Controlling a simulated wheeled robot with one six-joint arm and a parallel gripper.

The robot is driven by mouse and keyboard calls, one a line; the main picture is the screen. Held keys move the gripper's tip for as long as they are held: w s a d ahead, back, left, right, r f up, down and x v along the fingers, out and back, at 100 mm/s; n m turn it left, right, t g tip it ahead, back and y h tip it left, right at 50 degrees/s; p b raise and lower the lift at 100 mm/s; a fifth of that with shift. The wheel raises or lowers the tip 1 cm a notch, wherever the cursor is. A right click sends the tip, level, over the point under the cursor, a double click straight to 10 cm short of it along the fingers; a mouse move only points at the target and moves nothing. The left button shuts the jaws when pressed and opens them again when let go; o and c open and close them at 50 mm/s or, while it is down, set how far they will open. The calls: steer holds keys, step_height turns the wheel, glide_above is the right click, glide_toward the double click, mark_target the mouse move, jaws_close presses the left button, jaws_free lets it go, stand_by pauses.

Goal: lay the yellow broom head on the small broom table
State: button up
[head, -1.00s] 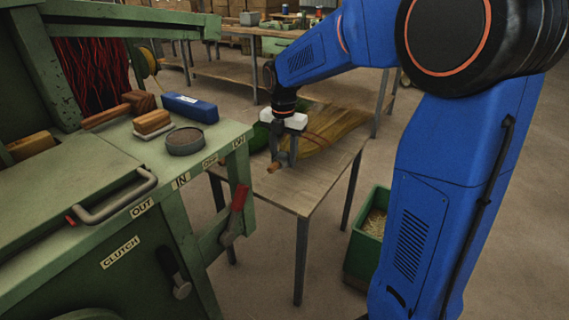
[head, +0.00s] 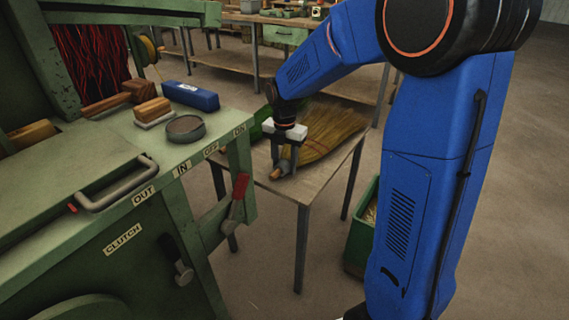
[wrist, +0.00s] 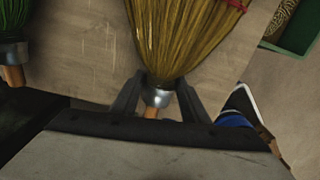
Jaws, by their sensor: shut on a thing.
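The yellow broom head (head: 328,128) lies along the small broom table (head: 262,204), its bristles spread toward the far right edge. My gripper (head: 284,166) is over the near part of the table, pointing down, shut on the broom head's neck. In the wrist view my gripper (wrist: 158,92) has a finger on each side of the metal collar, with a wooden stub below it. The yellow bristles (wrist: 178,35) fan out over the tabletop (wrist: 85,50). Whether the head bears fully on the wood is hard to tell.
A green broom head (head: 258,124) lies at the table's left, also in the wrist view (wrist: 12,50). The green machine (head: 75,175) stands close on the left with a red-handled lever (head: 237,192). A green bin (head: 361,238) stands on the floor at right.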

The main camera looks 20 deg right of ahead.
steer(key=o, duration=1.3)
steer(key=shift+f, duration=0.1)
step_height(320, 180, up, 11)
steer(key=shift+f, duration=0.1)
steer(key=s+d+r+m+t, duration=0.1)
steer(key=s+d+r+m, duration=0.1)
steer(key=s+m, duration=0.6)
steer(key=s+d+r+m+t, duration=0.1)
steer(key=s+r+m+t, duration=0.1)
steer(key=s+m, duration=0.55)
steer(key=shift+s+d+f+m+t, duration=0.3)
steer(key=shift+s+f+m, duration=0.45)
steer(key=shift+s+m, duration=1.5)
steer(key=shift+s+d+f+m+t, duration=0.35)
steer(key=shift+s+f+m, duration=0.45)
steer(key=shift+s+m, duration=1.35)
steer(key=shift+s+d+f+m+t, duration=0.3)
steer(key=shift+s+f+m, duration=0.7)
steer(key=shift+s, duration=2.2)
